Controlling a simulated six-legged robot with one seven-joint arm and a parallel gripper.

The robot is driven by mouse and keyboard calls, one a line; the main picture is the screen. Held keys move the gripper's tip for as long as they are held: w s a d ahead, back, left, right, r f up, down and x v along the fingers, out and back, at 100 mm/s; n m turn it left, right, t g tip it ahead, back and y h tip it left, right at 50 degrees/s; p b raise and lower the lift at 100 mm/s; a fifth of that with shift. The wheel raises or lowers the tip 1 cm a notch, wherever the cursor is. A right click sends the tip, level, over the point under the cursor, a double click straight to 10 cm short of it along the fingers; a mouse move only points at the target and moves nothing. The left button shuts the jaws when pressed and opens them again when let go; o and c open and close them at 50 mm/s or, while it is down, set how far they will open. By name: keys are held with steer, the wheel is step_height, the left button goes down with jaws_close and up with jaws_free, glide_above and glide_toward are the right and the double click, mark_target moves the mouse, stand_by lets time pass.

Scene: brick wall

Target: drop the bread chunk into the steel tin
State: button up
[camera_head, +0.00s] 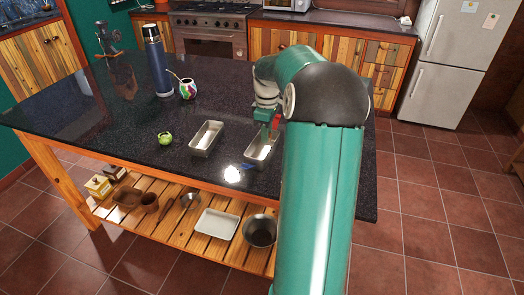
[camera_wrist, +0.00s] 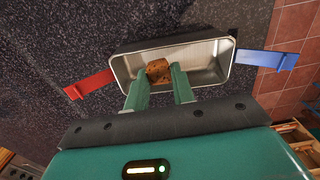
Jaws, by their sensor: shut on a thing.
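A brown bread chunk (camera_wrist: 158,70) is between the fingertips of my gripper (camera_wrist: 160,78), which is shut on it. The steel tin (camera_wrist: 205,52) lies directly beneath in the wrist view; the chunk appears within its outline, but its height above the floor of the tin is unclear. The tin has a red tab (camera_wrist: 89,85) at one end and a blue tab (camera_wrist: 268,59) at the other. In the head view this tin (camera_head: 259,152) stands on the dark counter below my gripper, partly hidden by my arm. The chunk cannot be made out there.
A second steel tin (camera_head: 206,138) stands to the left, with a green fruit (camera_head: 165,138) beyond it. A patterned cup (camera_head: 187,90) and a blue flask (camera_head: 157,62) stand farther back. The dark counter (camera_head: 110,115) is otherwise mostly clear. Its slatted lower shelf (camera_head: 185,238) holds several dishes.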

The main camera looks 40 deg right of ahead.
steer(key=shift+f, duration=0.25)
steer(key=o, duration=1)
step_height(320, 180, up, 14)
steer(key=shift+f, duration=0.1)
